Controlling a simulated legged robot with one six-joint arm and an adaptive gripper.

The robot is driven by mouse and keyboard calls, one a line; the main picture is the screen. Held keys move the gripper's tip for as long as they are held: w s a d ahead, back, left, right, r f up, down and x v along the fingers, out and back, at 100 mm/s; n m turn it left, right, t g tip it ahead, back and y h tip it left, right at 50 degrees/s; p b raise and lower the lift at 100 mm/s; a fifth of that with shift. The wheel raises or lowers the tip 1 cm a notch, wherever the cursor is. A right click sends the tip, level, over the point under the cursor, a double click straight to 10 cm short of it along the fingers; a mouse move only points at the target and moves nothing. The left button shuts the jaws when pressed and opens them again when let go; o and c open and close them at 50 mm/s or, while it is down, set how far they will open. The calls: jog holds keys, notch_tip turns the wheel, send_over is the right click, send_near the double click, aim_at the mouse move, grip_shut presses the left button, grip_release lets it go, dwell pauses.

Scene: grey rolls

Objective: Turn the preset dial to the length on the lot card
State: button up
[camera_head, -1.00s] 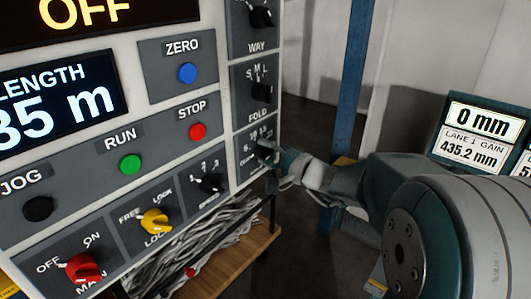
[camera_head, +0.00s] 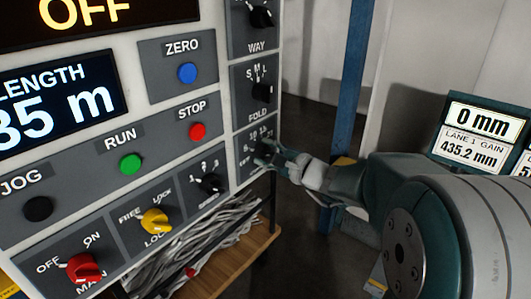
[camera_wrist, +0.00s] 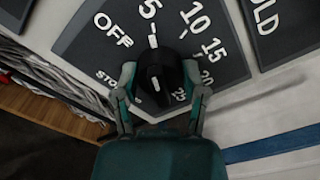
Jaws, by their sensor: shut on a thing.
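The preset dial is a black knob (camera_wrist: 156,66) with white marks, on a dark grey plate (camera_wrist: 92,42) in the wrist view. The plate carries OFF, 5, 10, 15, 20 and 25, with a partly covered word at the lower left. A white line at the knob's top lies near the 5; another white mark shows on its near face. Which one is the pointer, I cannot tell for sure. My gripper (camera_wrist: 160,80) has a finger on each side of the knob and is shut on it. In the head view my gripper (camera_head: 268,153) covers most of this dial. No lot card is recognisable.
The FOLD knob (camera_head: 262,91) sits just above and a 1-2-3 knob (camera_head: 211,183) just left. RUN (camera_head: 130,164), STOP (camera_head: 197,131) and ZERO (camera_head: 187,73) buttons lie further left. A blue post (camera_head: 350,85) stands behind my arm. A wooden shelf (camera_head: 235,259) is below.

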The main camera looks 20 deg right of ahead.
jog(key=shift+f+m, duration=0.25)
jog(key=shift+m, duration=0.25)
jog(key=o, duration=1.2)
jog(key=shift+c, duration=0.2)
jog(key=shift+r, duration=0.1)
jog(key=v, duration=1.2)
jog(key=shift+a, duration=0.1)
